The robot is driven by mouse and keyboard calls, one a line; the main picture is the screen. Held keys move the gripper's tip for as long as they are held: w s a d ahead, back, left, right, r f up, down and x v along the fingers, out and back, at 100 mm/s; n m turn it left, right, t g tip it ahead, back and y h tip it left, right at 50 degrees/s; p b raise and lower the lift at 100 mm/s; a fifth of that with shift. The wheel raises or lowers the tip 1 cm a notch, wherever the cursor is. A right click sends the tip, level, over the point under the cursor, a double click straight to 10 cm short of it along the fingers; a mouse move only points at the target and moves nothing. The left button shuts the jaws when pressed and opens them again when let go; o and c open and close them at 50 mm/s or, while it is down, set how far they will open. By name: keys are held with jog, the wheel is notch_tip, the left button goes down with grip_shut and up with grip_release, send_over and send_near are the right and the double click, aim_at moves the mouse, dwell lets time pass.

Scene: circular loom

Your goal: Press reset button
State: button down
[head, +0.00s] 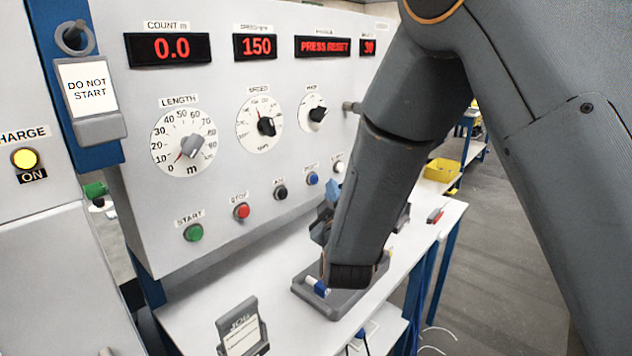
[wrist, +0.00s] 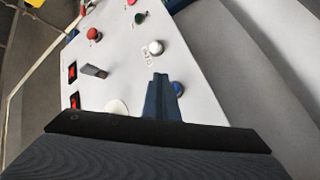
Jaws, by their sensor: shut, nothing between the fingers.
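The control panel (head: 235,120) carries a row of buttons along its lower part. A green button (head: 194,232) is labelled START, and a red one (head: 241,210) stands beside it. A black button (head: 280,192), a blue button (head: 312,178) and a white one (head: 339,167) follow to the right; their labels are too small to read surely. A red display (head: 323,47) reads PRESS RESET. In the wrist view, my gripper (wrist: 164,78) is shut and empty. Its tip appears just left of the blue button (wrist: 177,88), below the white button (wrist: 155,47); contact cannot be told.
A grey tray (head: 338,304) with a small white-and-blue item lies on the white table (head: 205,310) under my arm. A card holder (head: 242,330) stands at the table's front. A DO NOT START sign (head: 88,88) hangs at left. My arm hides the panel's right side.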

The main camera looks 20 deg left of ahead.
jog(key=shift+w+a, duration=0.35)
jog(key=shift+a, duration=0.5)
jog(key=shift+a, duration=0.15)
dwell(1.4)
jog(key=shift+w+a, duration=0.15)
jog(key=shift+a, duration=0.1)
jog(key=shift+w+a, duration=0.2)
jog(key=shift+a, duration=0.2)
dwell(0.8)
dwell(0.3)
jog(key=shift+s+d, duration=0.4)
jog(key=shift+d, duration=0.4)
jog(key=shift+d, duration=0.1)
jog(key=shift+s+d, duration=0.3)
jog(key=shift+d, duration=0.45)
jog(key=shift+s+d, duration=0.35)
jog(key=shift+d, duration=0.4)
jog(key=shift+s+d, duration=0.3)
jog(key=shift+d, duration=0.45)
